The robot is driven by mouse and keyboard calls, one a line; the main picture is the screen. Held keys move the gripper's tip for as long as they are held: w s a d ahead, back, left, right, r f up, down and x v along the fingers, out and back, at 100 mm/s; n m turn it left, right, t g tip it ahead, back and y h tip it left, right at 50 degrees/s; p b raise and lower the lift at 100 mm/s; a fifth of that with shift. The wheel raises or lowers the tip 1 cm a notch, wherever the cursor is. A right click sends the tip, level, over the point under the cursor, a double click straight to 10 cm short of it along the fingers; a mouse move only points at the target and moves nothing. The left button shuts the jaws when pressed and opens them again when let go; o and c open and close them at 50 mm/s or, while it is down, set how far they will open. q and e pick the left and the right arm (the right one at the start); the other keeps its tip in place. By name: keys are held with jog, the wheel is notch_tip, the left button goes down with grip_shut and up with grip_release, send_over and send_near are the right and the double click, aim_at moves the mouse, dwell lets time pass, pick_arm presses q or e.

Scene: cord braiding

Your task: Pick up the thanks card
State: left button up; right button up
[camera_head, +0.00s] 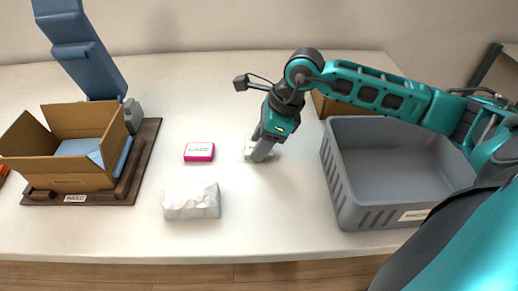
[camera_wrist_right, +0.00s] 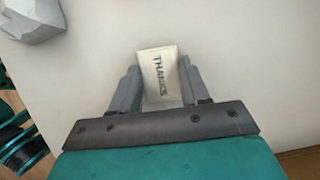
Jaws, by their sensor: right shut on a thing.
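The thanks card (camera_wrist_right: 158,72) is a small cream-white piece with dark lettering. In the right wrist view it sits between the two grey fingers of my right gripper (camera_wrist_right: 161,88), which is shut on it. In the head view my right gripper (camera_head: 259,152) points down at the table, and only a pale edge of the card (camera_head: 249,151) shows beside the fingertips. The card is at or just above the table top; I cannot tell which. My left gripper is not in view.
A pink card box (camera_head: 199,152) lies left of my right gripper. A crumpled white packet (camera_head: 191,202) lies in front. An open cardboard box (camera_head: 71,178) stands on a dark wooden base (camera_head: 146,150) at left. A grey crate (camera_head: 347,186) stands at right.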

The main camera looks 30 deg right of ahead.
jog(key=shift+c, duration=0.2)
pick_arm(q)
jog(key=p, duration=0.1)
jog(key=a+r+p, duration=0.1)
jog(key=p, duration=0.1)
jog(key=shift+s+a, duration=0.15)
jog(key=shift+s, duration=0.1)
pick_arm(e)
notch_tip(320, 180, up, 20)
